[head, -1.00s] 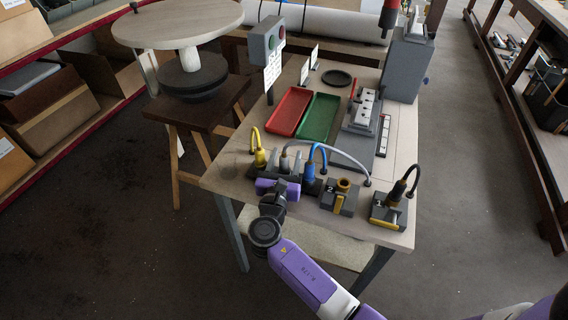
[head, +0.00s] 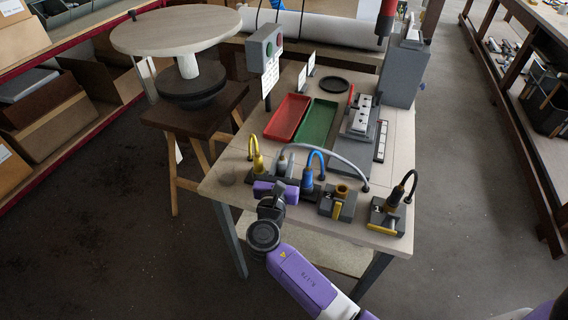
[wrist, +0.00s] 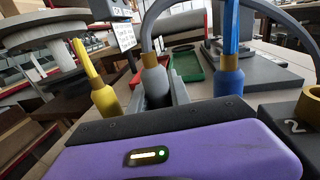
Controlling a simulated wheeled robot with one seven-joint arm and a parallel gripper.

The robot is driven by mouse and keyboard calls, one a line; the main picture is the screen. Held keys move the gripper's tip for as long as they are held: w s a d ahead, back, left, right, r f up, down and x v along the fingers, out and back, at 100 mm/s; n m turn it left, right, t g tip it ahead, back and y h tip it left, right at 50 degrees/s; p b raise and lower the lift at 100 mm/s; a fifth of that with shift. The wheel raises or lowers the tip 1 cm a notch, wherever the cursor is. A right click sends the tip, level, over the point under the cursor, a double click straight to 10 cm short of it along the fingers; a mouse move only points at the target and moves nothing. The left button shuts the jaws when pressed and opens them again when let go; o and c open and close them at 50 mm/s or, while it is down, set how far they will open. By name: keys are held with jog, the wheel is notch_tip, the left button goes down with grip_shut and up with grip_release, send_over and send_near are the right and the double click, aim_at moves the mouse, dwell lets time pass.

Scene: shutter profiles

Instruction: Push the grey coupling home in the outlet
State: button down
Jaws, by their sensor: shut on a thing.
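The grey coupling (head: 282,167) stands roughly upright, with a grey hose arching from its top to the right. In the wrist view the coupling (wrist: 156,84) is between the grey fingers of my gripper (wrist: 160,98). My gripper (head: 280,178) is shut on it, between a yellow coupling and a blue coupling. The coupling's lower end and the outlet under it are hidden by the purple gripper body, so I cannot tell how deep it sits.
The yellow coupling (head: 257,162) is close on the left, the blue coupling (head: 307,180) close on the right. Blocks with a brass socket (head: 341,190) and a black hose (head: 408,180) stand further right. Red (head: 287,118) and green (head: 318,120) trays lie behind.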

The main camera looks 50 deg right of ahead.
notch_tip(320, 180, up, 18)
jog(key=p, duration=0.2)
jog(key=shift+r+p, duration=0.25)
jog(key=shift+p, duration=0.15)
